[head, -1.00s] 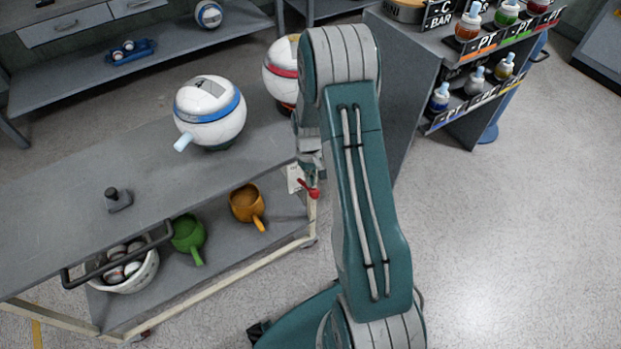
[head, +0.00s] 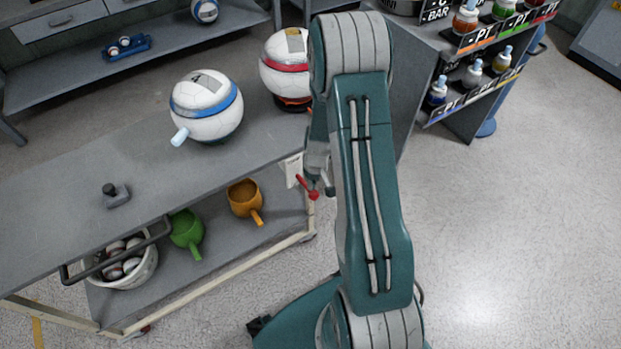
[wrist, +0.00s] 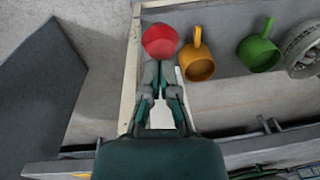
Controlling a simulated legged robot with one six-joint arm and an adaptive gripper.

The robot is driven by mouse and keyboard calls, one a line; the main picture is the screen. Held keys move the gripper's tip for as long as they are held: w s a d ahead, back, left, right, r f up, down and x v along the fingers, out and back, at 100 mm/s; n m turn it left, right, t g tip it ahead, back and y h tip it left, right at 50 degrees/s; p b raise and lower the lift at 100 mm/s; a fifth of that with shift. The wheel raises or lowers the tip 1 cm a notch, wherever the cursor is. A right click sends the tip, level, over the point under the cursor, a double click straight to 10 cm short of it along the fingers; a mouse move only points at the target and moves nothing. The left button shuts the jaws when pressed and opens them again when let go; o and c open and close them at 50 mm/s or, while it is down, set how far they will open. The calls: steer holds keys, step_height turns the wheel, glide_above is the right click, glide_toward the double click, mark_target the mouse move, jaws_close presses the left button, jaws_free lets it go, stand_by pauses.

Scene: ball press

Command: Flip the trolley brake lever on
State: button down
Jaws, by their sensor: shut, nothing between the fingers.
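The trolley (head: 60,215) stands on the left. A red brake lever with a round knob (head: 308,188) sticks out from a pale plate (head: 291,170) at the trolley's right end, slanting down to the right. In the wrist view the red knob (wrist: 160,40) shows just beyond my fingertips. My gripper (wrist: 161,70) is shut and empty, its tips close to the knob; whether they touch it I cannot tell. In the head view my arm hides most of the gripper, and a little shows just right of the lever.
Two white balls, one with a blue band (head: 206,106) and one with a red band (head: 286,68), stand on the trolley top. An orange mug (head: 245,199), a green mug (head: 187,231) and a basket (head: 140,272) are below. A bottle rack (head: 440,70) stands behind; the right floor is clear.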

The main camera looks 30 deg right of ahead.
mark_target(315, 191)
steer(key=f, duration=0.1)
steer(key=s+f, duration=0.1)
steer(key=f, duration=0.1)
steer(key=shift+s, duration=0.1)
steer(key=shift+f, duration=1.5)
steer(key=shift+f, duration=0.1)
steer(key=r, duration=0.4)
steer(key=shift+w+d, duration=0.15)
steer(key=shift+w, duration=0.15)
steer(key=s+d+r, duration=0.1)
steer(key=s+r, duration=0.5)
steer(key=r, duration=0.2)
steer(key=shift+d, duration=0.1)
